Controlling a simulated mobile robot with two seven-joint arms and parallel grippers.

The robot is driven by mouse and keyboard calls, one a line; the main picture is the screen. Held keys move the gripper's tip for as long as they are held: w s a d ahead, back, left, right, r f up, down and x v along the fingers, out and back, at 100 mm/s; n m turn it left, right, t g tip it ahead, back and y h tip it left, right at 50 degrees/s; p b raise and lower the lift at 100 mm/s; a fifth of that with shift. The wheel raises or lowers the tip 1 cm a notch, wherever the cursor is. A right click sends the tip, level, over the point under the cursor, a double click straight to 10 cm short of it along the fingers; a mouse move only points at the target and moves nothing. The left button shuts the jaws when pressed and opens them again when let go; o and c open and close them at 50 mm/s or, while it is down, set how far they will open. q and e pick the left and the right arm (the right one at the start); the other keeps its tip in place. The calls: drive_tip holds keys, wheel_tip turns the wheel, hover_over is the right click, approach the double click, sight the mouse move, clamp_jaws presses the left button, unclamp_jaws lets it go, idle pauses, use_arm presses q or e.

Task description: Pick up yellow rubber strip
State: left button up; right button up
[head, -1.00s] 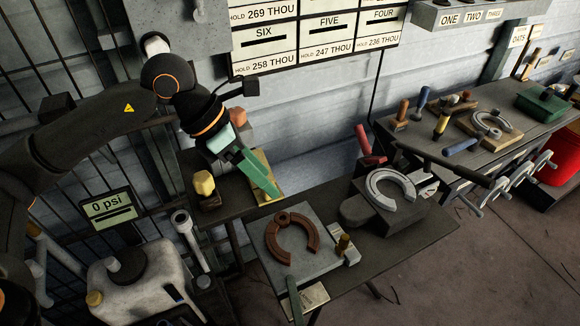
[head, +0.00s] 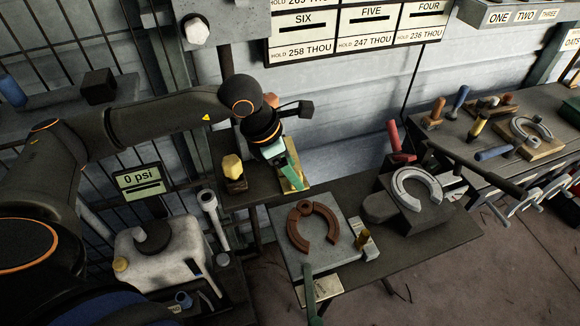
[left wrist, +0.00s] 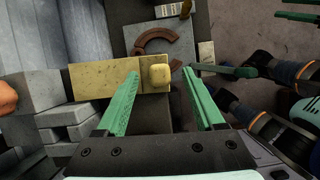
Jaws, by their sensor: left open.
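The yellow rubber strip (head: 296,180) lies flat on the dark bench near the wall, partly hidden behind my left gripper. In the left wrist view it is a long flat yellow band (left wrist: 95,79) running left to right beyond the fingers. My left gripper (left wrist: 160,100) is open, with its green fingers pointing at the bench; in the head view it is over the strip (head: 294,184). Nothing is held between the fingers. Contact with the strip cannot be told. A green finger, seemingly of my right gripper (head: 308,288), shows at the bottom of the head view; its opening is unclear.
A yellow-topped block (head: 232,168) stands left of the strip. A grey slab (head: 280,255) carrying a rusty horseshoe (head: 313,228) is in front. A pale horseshoe (head: 416,186) rests on a dark block to the right. A white tank (head: 165,255) stands at lower left.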

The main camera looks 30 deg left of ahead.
use_arm(q)
drive_tip(key=shift+x, duration=1.2)
clamp_jaws()
